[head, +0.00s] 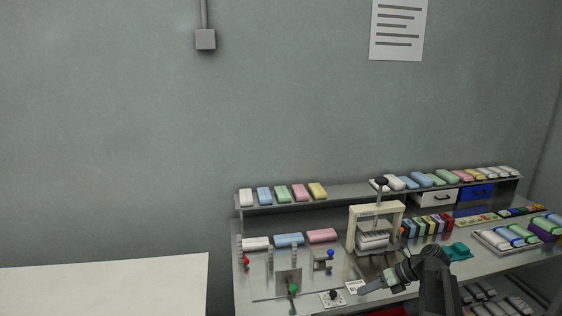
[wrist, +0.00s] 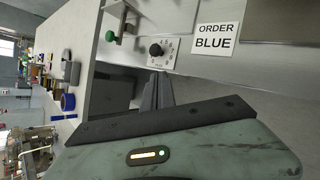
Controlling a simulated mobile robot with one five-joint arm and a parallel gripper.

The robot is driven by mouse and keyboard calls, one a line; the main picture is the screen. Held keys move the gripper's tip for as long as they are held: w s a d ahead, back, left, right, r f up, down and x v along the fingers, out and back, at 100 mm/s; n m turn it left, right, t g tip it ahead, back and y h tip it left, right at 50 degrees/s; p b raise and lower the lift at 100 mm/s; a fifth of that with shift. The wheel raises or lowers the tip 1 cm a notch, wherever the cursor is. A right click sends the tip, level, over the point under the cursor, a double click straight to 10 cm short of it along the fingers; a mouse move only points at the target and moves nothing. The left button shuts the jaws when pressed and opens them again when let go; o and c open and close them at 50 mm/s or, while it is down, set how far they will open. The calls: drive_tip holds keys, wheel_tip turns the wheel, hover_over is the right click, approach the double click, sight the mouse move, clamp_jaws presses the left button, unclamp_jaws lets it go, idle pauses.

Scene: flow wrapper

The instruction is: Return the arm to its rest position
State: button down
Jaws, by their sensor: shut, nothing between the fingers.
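My gripper (head: 364,290) is in front of the bench at the lower right of the head view, pointing left, beside a small white card. In the wrist view my gripper (wrist: 158,92) shows its two dark fingers together, empty, just below a black dial (wrist: 156,50). The white card (wrist: 217,37) reads "ORDER BLUE" and lies to the right of the dial. The fingers look apart from the bench, though the exact gap cannot be told.
The bench has a press with a cream frame (head: 376,208), levers with a red knob (head: 245,262) and a green knob (head: 293,288), and a teal cloth (head: 459,251). Coloured bars line the back shelf (head: 345,196). A white table (head: 105,285) stands at left.

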drive_tip(key=s+a+f+n+g+h+p, duration=0.1)
drive_tip(key=s+a+f+n+g+h, duration=0.1)
drive_tip(key=s+a+n, duration=0.4)
drive_tip(key=s+a+f+n+g+h, duration=0.1)
drive_tip(key=s+a+f+n+h, duration=0.15)
drive_tip(key=a+n, duration=0.7)
drive_tip(key=s+d+n+h, duration=0.4)
drive_tip(key=n, duration=1.1)
drive_tip(key=shift+d+f, duration=0.4)
drive_tip(key=shift+f, duration=0.05)
